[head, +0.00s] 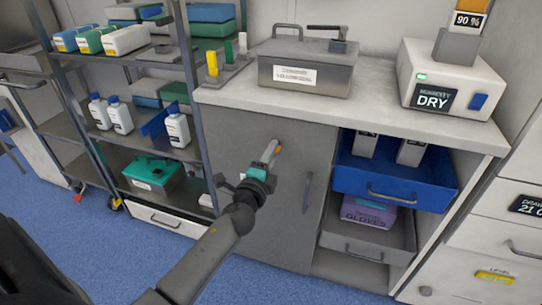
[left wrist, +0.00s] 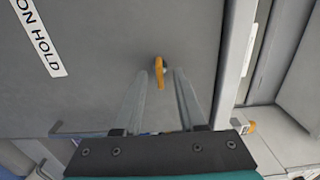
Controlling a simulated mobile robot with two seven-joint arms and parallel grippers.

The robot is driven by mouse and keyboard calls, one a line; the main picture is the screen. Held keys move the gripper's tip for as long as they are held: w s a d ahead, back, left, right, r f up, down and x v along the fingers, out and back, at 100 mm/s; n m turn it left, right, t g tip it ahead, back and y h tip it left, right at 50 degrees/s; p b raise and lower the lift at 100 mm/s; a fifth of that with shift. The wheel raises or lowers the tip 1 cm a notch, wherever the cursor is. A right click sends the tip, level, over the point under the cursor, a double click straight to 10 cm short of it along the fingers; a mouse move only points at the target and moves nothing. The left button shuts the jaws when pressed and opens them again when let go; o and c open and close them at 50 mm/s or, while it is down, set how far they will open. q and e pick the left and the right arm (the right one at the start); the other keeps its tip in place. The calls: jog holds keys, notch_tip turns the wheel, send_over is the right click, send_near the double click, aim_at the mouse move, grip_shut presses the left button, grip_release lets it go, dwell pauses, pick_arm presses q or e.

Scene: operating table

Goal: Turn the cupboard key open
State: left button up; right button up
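The cupboard key (head: 279,147) is a small orange piece on the grey cupboard door (head: 289,205). In the left wrist view the key (left wrist: 159,72) stands out from the door, with its flat bow upright in the picture. My left gripper (head: 271,152) reaches up to the door at the key. In the left wrist view its two fingers (left wrist: 162,78) are apart, one on each side of the key, with gaps showing between them and it. The door is closed and has a vertical handle (head: 307,192). My right gripper is not in view.
Right of the door, a blue drawer (head: 390,187) and a grey drawer (head: 368,243) are pulled out. A metal box (head: 305,68) and a DRY device (head: 450,80) stand on the counter. A shelf rack (head: 190,95) with bottles stands left.

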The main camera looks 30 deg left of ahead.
pick_arm(q)
jog(key=shift+s, duration=0.1)
jog(key=v, duration=1.5)
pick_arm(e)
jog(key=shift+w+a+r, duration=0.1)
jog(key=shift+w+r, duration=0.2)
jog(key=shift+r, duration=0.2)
pick_arm(q)
jog(key=shift+a, duration=0.1)
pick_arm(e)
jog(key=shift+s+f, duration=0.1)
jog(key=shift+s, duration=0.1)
